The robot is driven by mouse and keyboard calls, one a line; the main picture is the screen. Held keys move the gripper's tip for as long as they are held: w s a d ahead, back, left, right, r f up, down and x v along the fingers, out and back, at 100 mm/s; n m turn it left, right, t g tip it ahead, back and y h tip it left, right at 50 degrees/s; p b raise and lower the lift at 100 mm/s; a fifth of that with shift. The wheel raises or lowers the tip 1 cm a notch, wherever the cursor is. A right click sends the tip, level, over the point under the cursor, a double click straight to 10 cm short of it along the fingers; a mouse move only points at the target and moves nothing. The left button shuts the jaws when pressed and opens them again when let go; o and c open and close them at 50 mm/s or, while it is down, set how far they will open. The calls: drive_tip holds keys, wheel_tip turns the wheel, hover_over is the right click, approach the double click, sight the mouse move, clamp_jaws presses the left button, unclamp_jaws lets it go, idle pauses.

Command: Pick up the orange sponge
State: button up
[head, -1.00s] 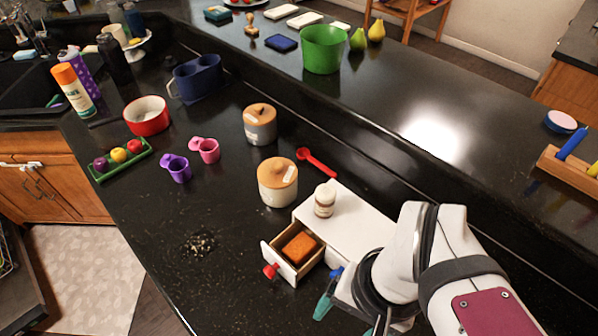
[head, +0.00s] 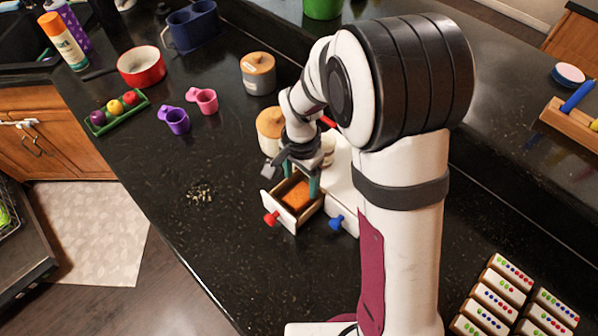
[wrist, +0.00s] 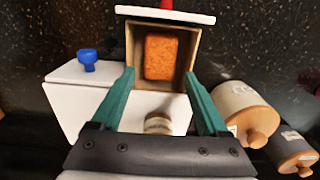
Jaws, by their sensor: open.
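The orange sponge (head: 298,194) lies inside the open drawer (head: 279,213) of a small white box (head: 339,179). The drawer has a red knob on its front. In the wrist view the sponge (wrist: 161,57) lies flat on the drawer floor, with the drawer walls around it. My gripper (head: 300,184) is above the drawer with its teal fingers pointing down. In the wrist view the fingers of my gripper (wrist: 163,80) are spread wide and empty, and the sponge shows beyond them. The fingers partly hide the drawer in the head view.
A white bottle (wrist: 158,123) stands on the box. Lidded canisters (head: 258,73) (wrist: 246,107) stand beside it. A blue knob (head: 336,222) marks a shut drawer. Purple and pink cups (head: 176,121) and dark crumbs (head: 200,194) lie to the left, with bare counter between.

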sight(301, 194)
wheel_tip(301, 194, down, 6)
drive_tip(key=shift+r, duration=0.2)
drive_tip(key=c, duration=1.1)
